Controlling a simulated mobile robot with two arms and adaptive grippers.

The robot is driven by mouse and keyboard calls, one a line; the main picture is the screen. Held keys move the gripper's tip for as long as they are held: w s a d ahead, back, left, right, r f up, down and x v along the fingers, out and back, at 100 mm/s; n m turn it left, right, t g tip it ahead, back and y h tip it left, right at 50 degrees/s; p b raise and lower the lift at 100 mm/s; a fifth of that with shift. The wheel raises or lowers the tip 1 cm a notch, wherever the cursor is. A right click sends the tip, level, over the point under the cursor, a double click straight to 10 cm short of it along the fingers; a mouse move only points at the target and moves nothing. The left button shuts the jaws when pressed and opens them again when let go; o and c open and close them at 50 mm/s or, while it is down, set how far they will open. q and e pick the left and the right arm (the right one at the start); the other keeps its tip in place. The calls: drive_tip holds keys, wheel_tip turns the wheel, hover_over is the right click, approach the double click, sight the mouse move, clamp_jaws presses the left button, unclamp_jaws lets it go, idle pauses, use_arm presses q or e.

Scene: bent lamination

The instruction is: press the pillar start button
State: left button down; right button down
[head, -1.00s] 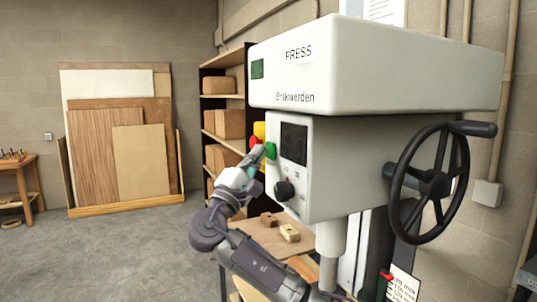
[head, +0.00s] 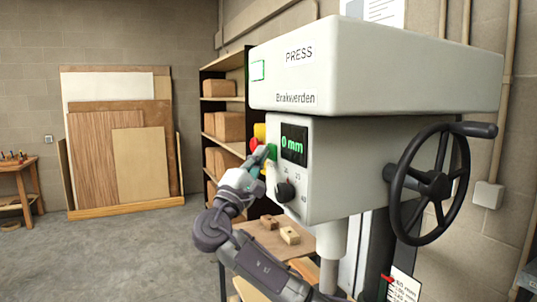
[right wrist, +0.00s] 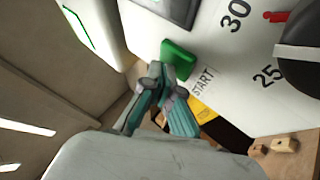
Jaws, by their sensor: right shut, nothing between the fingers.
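The press (head: 380,85) stands at the right in the head view. Its green start button (head: 271,151) is on the left of the control face, beside the display (head: 294,143), which is lit and reads "0 mm". In the right wrist view the green button (right wrist: 180,58) sits above the "START" lettering (right wrist: 203,82). My right gripper (head: 263,154) is shut and empty, its fingertips at the button. In the right wrist view the gripper's tips (right wrist: 158,70) overlap the button's lower left edge and seem to touch it. My left gripper is out of view.
A red knob (head: 254,144) and a yellow part (head: 260,131) are just left of the button. A black dial (head: 285,192) is below the display. A handwheel (head: 430,183) juts out at the right. Wooden blocks (head: 289,236) lie on the table below.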

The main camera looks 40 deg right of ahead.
drive_tip(key=shift+d, duration=0.15)
idle(0.4)
drive_tip(key=shift+w+a+b, duration=0.15)
drive_tip(key=shift+a+b, duration=0.15)
drive_tip(key=shift+a, duration=0.6)
drive_tip(key=a, duration=0.2)
drive_tip(key=w+a+b, duration=0.1)
drive_tip(key=a, duration=0.1)
drive_tip(key=shift+w+a, duration=0.1)
drive_tip(key=shift+a, duration=0.3)
idle(0.3)
